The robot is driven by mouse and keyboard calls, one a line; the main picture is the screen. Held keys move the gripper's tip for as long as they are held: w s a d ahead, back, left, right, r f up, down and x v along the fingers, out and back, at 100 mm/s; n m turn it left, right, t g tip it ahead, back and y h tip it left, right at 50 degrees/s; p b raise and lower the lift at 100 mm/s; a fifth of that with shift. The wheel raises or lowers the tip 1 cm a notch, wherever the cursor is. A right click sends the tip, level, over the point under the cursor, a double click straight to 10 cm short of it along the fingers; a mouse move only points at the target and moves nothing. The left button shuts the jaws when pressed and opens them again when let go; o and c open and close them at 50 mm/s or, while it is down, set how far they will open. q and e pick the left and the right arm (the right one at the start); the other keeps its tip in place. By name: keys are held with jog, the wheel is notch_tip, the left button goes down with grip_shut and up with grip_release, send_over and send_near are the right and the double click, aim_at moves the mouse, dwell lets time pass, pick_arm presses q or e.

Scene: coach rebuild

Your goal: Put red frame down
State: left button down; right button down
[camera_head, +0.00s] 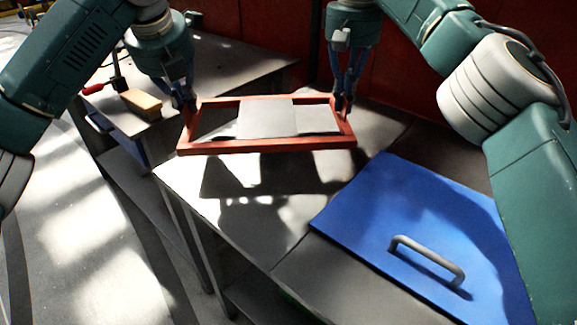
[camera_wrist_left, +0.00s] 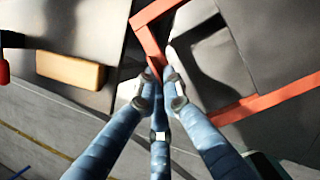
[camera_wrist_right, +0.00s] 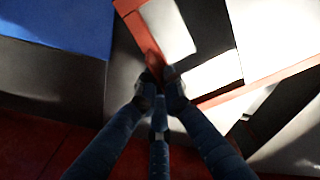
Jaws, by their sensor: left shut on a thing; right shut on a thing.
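My left gripper (camera_head: 187,103) is shut on the frame's left side bar, also seen in the left wrist view (camera_wrist_left: 160,75). My right gripper (camera_head: 343,108) is shut on its right side bar, also seen in the right wrist view (camera_wrist_right: 160,80). The frame looks roughly level. The frame's exact height above the table is hard to tell.
A blue panel (camera_head: 365,215) with a grey handle (camera_head: 428,260) lies on the table at the right. A tan block (camera_head: 141,102) and a red-handled tool (camera_head: 93,89) are on a surface at the left. A dark red wall (camera_head: 265,22) stands behind. The table below the frame looks clear.

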aim_at(191, 129)
pick_arm(q)
jog(key=shift+f+b, duration=0.3)
jog(key=shift+f, duration=0.4)
pick_arm(e)
jog(key=shift+f, duration=0.75)
